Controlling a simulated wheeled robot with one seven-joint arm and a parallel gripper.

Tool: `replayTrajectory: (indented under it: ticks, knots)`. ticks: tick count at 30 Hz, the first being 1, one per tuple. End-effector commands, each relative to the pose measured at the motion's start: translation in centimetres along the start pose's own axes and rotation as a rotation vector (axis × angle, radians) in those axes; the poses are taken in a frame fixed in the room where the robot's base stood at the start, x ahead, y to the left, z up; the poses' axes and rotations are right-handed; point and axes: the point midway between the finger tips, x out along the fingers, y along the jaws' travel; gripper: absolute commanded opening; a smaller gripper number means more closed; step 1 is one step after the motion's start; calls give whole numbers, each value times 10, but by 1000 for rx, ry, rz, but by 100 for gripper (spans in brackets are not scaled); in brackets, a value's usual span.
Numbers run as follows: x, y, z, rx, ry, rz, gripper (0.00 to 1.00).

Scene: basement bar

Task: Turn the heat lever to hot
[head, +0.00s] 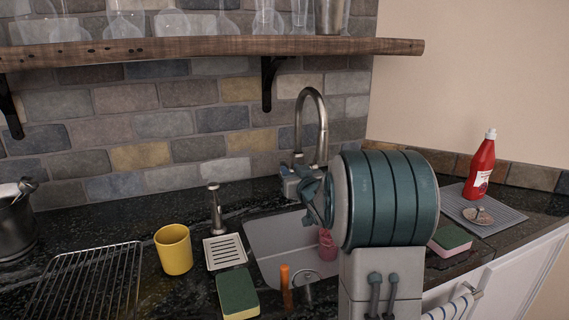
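The brushed-metal gooseneck faucet (318,105) stands behind the sink (272,240), and its spout arches up against the brick wall. My gripper (294,180) is close to the lower part of the faucet, partly in front of it. My teal and grey arm (385,198) covers the right side of the faucet base and part of the sink. I cannot make out the heat lever; the faucet base is mostly hidden by my gripper and arm. The fingers are small and overlap the faucet, so I cannot tell whether they are open or touching it.
A yellow cup (173,249), a soap dispenser (215,208), a slotted soap dish (223,251) and a green sponge (238,293) stand left of the sink. A wooden shelf (210,49) with glasses hangs above. A red bottle (480,172) stands at the right.

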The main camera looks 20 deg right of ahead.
Motion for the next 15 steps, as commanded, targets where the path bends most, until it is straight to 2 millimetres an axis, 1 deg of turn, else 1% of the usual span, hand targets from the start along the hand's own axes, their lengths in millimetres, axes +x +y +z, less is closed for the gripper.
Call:
replayTrajectory:
  ticks: [1, 6, 10, 15]
  knots:
    - [12, 0, 1, 1, -1, -1, 27]
    - [40, -1, 1, 1, -2, -1, 27]
    - [55, 0, 0, 0, -1, 0, 27]
    - [63, 0, 0, 1, -1, 1, 27]
